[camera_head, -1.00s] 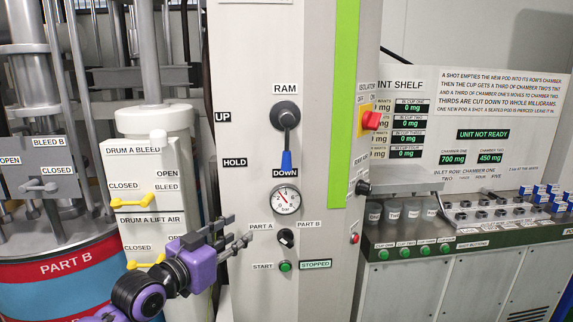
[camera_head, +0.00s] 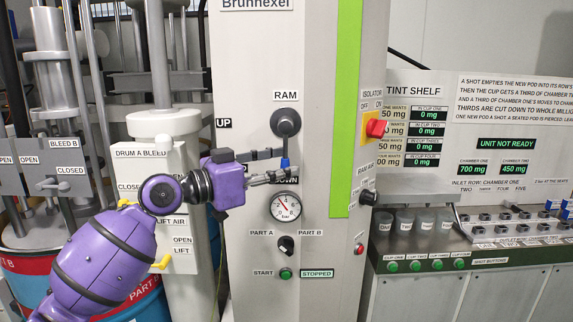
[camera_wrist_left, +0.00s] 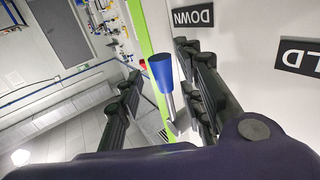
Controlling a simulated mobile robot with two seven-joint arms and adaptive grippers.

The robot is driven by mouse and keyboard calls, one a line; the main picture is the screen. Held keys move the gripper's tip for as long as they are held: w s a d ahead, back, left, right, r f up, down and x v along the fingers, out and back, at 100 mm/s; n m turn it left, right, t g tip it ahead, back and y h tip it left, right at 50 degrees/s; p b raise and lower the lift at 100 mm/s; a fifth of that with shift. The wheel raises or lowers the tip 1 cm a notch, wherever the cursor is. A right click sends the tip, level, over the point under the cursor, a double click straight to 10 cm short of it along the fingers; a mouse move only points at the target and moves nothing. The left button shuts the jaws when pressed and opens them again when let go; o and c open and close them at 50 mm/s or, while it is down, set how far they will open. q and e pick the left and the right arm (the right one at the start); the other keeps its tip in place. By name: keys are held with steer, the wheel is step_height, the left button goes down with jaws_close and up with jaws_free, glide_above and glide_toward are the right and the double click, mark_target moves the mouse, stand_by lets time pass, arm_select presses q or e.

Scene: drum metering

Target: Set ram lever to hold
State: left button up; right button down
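The ram lever has a round grey hub (camera_head: 285,122) on the white panel under the RAM label. Its arm hangs straight down, and its blue grip (camera_head: 285,163) is at the DOWN label (camera_head: 286,181). My left gripper (camera_head: 276,164) reaches in from the left at the blue grip. In the left wrist view its fingers (camera_wrist_left: 158,65) are spread, with the blue grip (camera_wrist_left: 161,73) showing between them, nearer the right-hand finger. I cannot tell whether it touches. The HOLD label (camera_wrist_left: 300,58) is partly in the wrist view; my gripper hides it in the head view. My right gripper is out of view.
A pressure gauge (camera_head: 285,205) sits just below the lever, with a PART A/PART B selector (camera_head: 286,246) and a green START button (camera_head: 285,273) beneath. The red isolator knob (camera_head: 376,128) is to the right. The yellow-handled drum valves are left, behind my arm.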

arm_select(q)
steer(key=shift+x, duration=0.9)
steer(key=shift+f, duration=0.1)
jaws_close()
